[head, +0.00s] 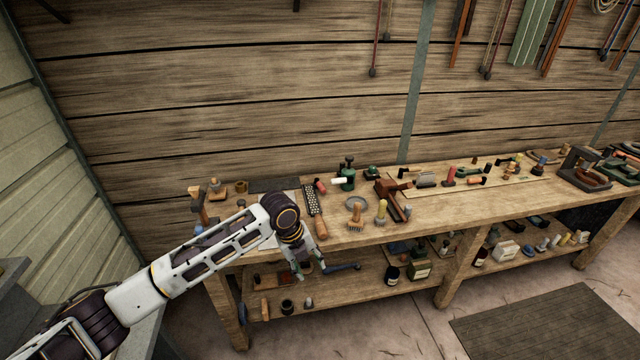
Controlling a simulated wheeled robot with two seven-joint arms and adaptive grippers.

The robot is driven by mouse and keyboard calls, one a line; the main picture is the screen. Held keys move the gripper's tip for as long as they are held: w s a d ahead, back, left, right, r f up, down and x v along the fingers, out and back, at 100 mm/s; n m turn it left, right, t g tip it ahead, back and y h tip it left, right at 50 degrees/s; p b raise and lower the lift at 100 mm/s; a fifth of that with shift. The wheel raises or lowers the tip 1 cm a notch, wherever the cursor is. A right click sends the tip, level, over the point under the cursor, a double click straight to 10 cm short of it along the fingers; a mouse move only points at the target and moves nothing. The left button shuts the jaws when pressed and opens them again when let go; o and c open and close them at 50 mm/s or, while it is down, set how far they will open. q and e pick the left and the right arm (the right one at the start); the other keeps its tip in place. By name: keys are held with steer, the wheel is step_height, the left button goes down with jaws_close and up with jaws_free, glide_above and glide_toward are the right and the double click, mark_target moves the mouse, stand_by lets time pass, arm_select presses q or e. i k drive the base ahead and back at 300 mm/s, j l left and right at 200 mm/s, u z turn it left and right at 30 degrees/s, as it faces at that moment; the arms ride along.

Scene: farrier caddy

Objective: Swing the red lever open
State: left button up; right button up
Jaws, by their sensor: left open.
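My left gripper (310,268) hangs fingers-down just in front of the workbench's (440,208) front edge, left of the picture's middle. Its fingers are apart and I see nothing between them. A blue bar (343,268) with a rounded end sits close to the right of the fingers, under the bench top; I cannot tell whether they touch. I cannot make out a red lever for certain. A small upright red-handled item (450,174) stands on the bench top, right of the gripper. My right gripper is out of view.
A green tool (347,177), a brown wooden tool (391,198) and a brush (356,215) crowd the bench top. Jars (392,275) stand on the lower shelf. A dark mat (550,325) lies on the floor at right. The floor in front is clear.

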mark_target(321, 187)
steer(key=i, duration=1.85)
